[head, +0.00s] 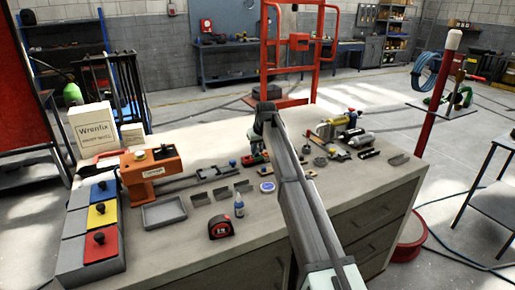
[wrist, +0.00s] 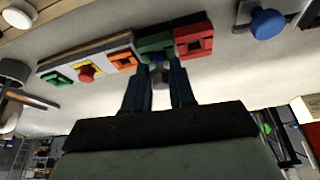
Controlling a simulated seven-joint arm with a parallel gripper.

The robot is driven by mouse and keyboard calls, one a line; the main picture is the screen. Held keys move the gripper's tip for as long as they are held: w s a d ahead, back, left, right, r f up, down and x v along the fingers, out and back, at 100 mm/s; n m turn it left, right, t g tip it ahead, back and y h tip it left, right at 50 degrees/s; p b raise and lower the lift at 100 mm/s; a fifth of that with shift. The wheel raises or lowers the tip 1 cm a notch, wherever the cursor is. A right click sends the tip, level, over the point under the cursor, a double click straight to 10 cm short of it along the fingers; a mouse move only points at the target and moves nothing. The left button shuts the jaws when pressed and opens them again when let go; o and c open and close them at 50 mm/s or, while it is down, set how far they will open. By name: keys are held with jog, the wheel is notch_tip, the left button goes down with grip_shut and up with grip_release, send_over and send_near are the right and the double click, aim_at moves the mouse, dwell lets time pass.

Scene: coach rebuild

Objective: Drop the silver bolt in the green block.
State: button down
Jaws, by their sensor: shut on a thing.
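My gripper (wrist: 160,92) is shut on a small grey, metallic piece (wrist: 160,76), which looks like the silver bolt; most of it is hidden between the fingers. The green block (wrist: 156,43) is just beyond the fingertips in the wrist view, with its lower part behind them. I cannot tell whether the bolt touches the block. In the head view my gripper (head: 265,112) is over the far middle of the workbench, and the arm hides part of the spot below it.
A red block (wrist: 194,39) with a square opening sits beside the green one. On the other side is a strip with an orange square (wrist: 123,60), a red knob (wrist: 86,73) and a green square (wrist: 55,79). A blue knob (wrist: 266,23) stands nearby. Tools crowd the bench (head: 180,245).

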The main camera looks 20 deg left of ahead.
aim_at(258, 147)
jog(key=shift+f, duration=0.6)
dwell(0.7)
jog(key=c, duration=0.9)
grip_release()
jog(key=shift+o, duration=0.2)
jog(key=shift+s, duration=0.1)
jog(key=shift+c, duration=0.3)
jog(key=o, duration=0.4)
jog(key=shift+a+f, duration=0.1)
jog(key=shift+c, duration=0.2)
jog(key=shift+r, duration=3.1)
